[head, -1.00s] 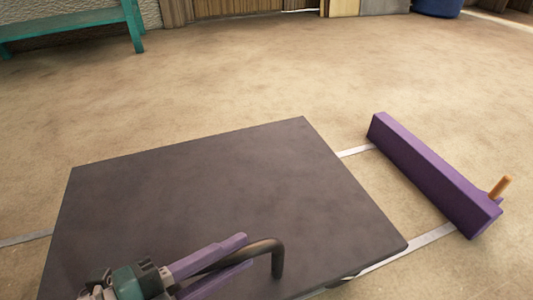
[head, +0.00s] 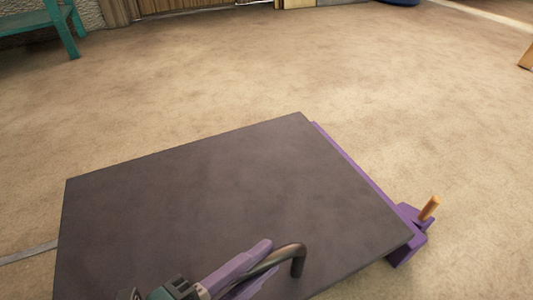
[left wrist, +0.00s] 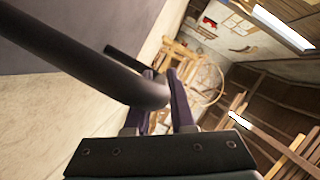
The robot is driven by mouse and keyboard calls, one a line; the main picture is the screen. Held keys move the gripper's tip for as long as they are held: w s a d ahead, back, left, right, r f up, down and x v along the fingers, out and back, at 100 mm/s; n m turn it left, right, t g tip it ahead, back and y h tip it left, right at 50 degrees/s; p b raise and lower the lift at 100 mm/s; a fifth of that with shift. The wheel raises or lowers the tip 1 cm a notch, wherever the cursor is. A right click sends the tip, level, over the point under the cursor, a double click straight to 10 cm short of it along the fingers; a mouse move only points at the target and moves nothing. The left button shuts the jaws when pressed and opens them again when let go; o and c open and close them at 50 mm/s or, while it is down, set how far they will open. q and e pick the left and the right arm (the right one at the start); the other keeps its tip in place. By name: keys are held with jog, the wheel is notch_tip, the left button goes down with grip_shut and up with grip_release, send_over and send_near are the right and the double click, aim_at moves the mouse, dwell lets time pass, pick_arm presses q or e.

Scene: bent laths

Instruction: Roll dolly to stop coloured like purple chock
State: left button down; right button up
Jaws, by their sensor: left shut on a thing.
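The dolly (head: 200,190) is a flat dark grey platform on the floor. Its right edge lies against or just over the long purple stop (head: 352,164), and most of that stop is hidden behind the platform. A short orange peg (head: 429,208) stands at the stop's near end. My left gripper (head: 266,258), with purple fingers, is shut on the dolly's dark bent handle (head: 298,262) near the front edge. The left wrist view shows the handle (left wrist: 90,65) running to the fingers (left wrist: 162,85). No separate purple chock can be made out. My right gripper is out of view.
A pale strip (head: 28,253) runs along the floor to the dolly's left side. A teal bench (head: 68,30) stands at the back left. The sandy floor (head: 250,70) behind the dolly is clear.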

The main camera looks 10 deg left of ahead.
pick_arm(q)
jog(key=shift+w+d, duration=0.1)
jog(key=shift+d, duration=0.1)
jog(key=c, duration=1.1)
grip_release()
jog(key=o, duration=0.3)
jog(key=shift+w+d, duration=0.1)
jog(key=shift+d, duration=0.05)
jog(key=shift+o, duration=0.2)
jog(key=p+v, duration=0.4)
jog(key=v, duration=0.6)
